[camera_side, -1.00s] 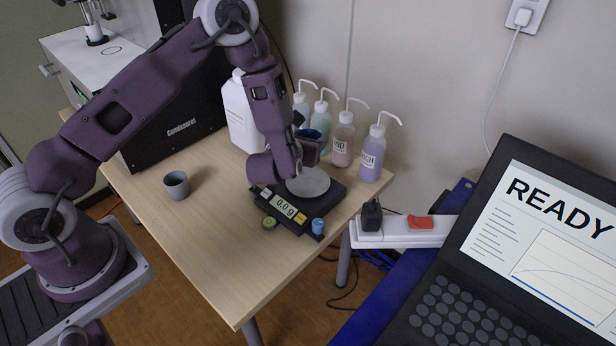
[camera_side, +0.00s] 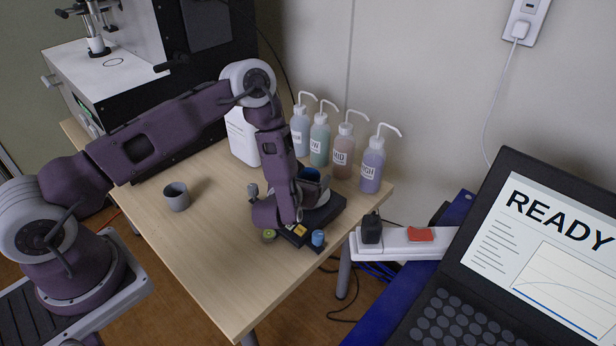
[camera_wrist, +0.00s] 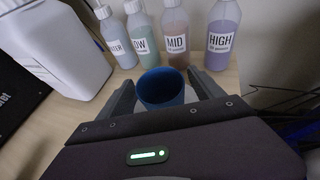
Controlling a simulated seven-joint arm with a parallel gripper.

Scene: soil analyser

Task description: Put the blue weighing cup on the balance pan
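The blue weighing cup (camera_wrist: 162,92) sits between the two fingers of my gripper (camera_wrist: 163,86) in the wrist view, and the fingers look closed on its sides. In the side view my gripper (camera_side: 312,184) holds the blue cup (camera_side: 309,175) low over the balance (camera_side: 325,215). The grey round pan (camera_side: 318,198) is mostly hidden behind my gripper, so I cannot tell whether the cup's base touches it. My wrist also covers most of the balance's display.
Four labelled wash bottles (camera_side: 343,150) stand just behind the balance, with a white jug (camera_side: 242,137) to their left. A grey cup (camera_side: 176,197) stands at left on the table. Small green (camera_side: 269,236) and blue (camera_side: 318,238) items are by the balance front. The front table is clear.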

